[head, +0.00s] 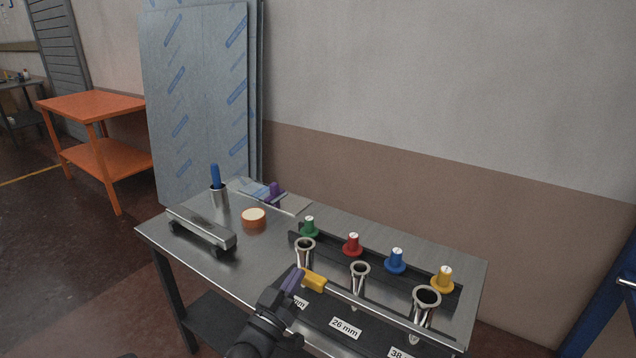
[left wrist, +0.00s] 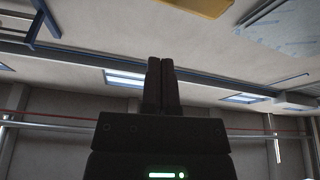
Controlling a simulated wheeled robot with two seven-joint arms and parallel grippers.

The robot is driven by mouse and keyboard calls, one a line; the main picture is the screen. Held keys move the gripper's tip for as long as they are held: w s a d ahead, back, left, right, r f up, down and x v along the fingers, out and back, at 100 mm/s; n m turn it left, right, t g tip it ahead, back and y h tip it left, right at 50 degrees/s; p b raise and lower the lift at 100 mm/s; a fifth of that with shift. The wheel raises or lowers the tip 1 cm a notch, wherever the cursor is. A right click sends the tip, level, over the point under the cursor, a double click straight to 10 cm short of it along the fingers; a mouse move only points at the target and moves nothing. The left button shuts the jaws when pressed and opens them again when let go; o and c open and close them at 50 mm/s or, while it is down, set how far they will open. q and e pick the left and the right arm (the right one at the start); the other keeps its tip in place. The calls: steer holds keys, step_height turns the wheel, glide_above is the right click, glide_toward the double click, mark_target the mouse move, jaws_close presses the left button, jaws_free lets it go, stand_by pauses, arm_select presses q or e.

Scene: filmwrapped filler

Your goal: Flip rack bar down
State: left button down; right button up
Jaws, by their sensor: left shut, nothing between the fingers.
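The rack (head: 345,329) is a dark frame at the front of the metal table, with white labels, one reading 26 mm. Its metal bar (head: 385,315) runs along the front, below the metal funnel-like holders, with a yellow tab (head: 314,281) at its left end. My left gripper (head: 293,281) has purple fingertips. It is beside the yellow tab on its left; whether they touch I cannot tell. In the left wrist view the fingers (left wrist: 162,86) are shut with nothing between them, and a yellow piece (left wrist: 195,6) shows at the top edge. My right gripper is not in view.
Green, red, blue and yellow knobs (head: 396,261) stand in a row behind three metal holders (head: 360,270). Film-wrapped panels (head: 195,100) lean behind.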

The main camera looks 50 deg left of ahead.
arm_select(q)
steer(key=v, duration=0.6)
steer(key=shift+s, duration=0.45)
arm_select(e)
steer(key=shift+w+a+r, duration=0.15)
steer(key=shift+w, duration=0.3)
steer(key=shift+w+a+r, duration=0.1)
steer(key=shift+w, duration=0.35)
arm_select(q)
steer(key=shift+f, duration=0.1)
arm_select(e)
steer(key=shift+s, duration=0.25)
